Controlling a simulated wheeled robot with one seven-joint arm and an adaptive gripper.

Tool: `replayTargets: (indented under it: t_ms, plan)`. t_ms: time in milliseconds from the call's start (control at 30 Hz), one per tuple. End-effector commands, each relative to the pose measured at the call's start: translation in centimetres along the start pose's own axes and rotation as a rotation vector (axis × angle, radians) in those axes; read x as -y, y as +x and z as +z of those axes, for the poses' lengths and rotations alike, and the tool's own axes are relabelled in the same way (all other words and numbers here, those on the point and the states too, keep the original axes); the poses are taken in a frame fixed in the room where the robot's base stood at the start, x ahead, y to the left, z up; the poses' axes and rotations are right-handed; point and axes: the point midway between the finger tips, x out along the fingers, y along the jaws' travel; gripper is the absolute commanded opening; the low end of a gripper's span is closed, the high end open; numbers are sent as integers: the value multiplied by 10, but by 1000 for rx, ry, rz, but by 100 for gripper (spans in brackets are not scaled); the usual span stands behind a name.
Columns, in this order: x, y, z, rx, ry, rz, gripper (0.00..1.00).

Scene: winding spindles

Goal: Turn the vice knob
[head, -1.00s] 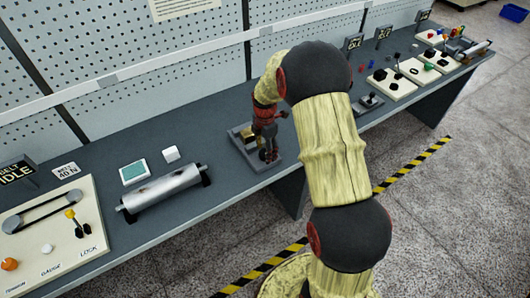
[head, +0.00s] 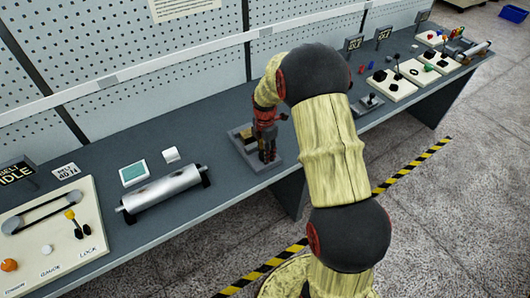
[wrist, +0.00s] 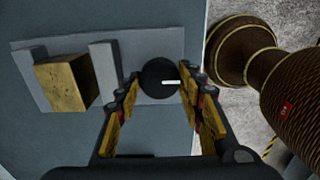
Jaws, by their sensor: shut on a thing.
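The vice is a grey base with upright jaws (wrist: 105,68) and stands at the bench's front edge, also in the head view (head: 247,158). A brass-coloured block (wrist: 64,85) sits left of the nearer upright jaw in the wrist view; I cannot tell whether they touch. The vice knob (wrist: 153,73) is round and black, with a white mark pointing right. My gripper (wrist: 160,82) is shut on the knob, one finger on each side, pointing down. In the head view my gripper (head: 267,152) hides most of the knob.
A metal roller (head: 163,187) and a belt panel (head: 50,232) with levers lie left along the bench. Several control panels (head: 393,84) stand to the right. The pegboard wall (head: 190,60) rises behind. My arm crosses the bench's front edge.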

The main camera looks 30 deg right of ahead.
Motion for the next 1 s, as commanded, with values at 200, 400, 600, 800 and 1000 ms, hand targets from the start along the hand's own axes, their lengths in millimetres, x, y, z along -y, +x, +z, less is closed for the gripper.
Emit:
replayTargets:
  t_ms: [200, 400, 600, 800, 1000]
  plan:
    - [0, 0, 0, 0, 0, 1, 13]
    - [0, 0, 0, 0, 24, 1, 13]
    - [0, -1, 0, 0, 112, 0, 13]
    - [0, -1, 0, 0, 270, 1, 13]
    - [-1, -1, 0, 0, 459, 1, 13]
